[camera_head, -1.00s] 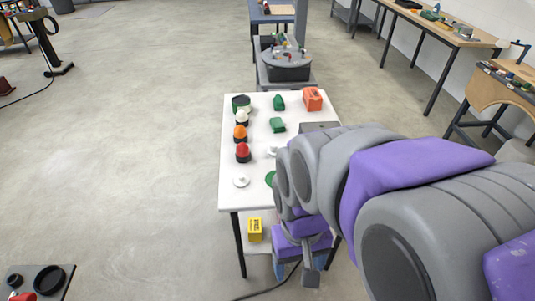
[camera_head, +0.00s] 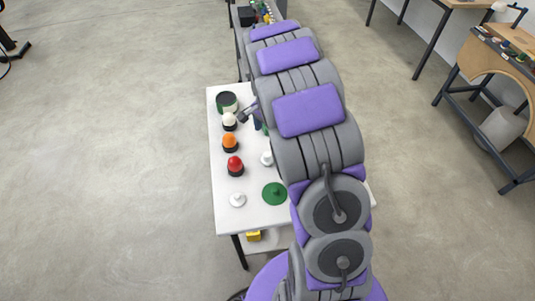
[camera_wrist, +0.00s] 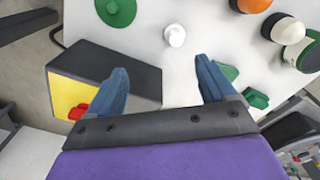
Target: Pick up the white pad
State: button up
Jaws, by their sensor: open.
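Two small white pads with knobs stand on the white table. One white pad (camera_head: 237,200) lies at the table's near left. The other white pad (camera_head: 267,158) stands farther back, beside my arm; its knob also shows in the wrist view (camera_wrist: 175,36). I cannot tell which one the task means. My gripper (camera_wrist: 160,66) is open and empty, with its blue fingers spread above the table. In the wrist view the farther white pad lies beyond the fingertips, slightly right of their middle. In the head view my arm covers most of the gripper and the table's right side.
A green pad (camera_head: 275,193) lies near the white ones. Red (camera_head: 235,166), orange (camera_head: 230,142) and white (camera_head: 229,121) domes line the table's left side. A black box with a yellow face (camera_wrist: 110,72) and green pieces (camera_wrist: 255,98) lie close to the fingers.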

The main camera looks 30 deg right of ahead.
aim_at(268, 154)
jog(key=shift+m, duration=0.8)
jog(key=w+f, duration=0.1)
jog(key=f, duration=0.5)
jog(key=w+d+f+b, duration=0.1)
jog(key=f, duration=0.6)
jog(key=w+f, duration=0.2)
jog(key=f, duration=0.5)
jog(key=shift+d+f+b, duration=0.2)
jog(key=shift+d+b, duration=0.1)
jog(key=shift+d, duration=0.05)
jog(key=shift+s, duration=0.1)
jog(key=c, duration=1.1)
jog(key=shift+r, duration=0.1)
notch_tip(268, 154, up, 10)
jog(key=shift+p, duration=0.7)
jog(key=o, duration=0.4)
jog(key=c, duration=0.3)
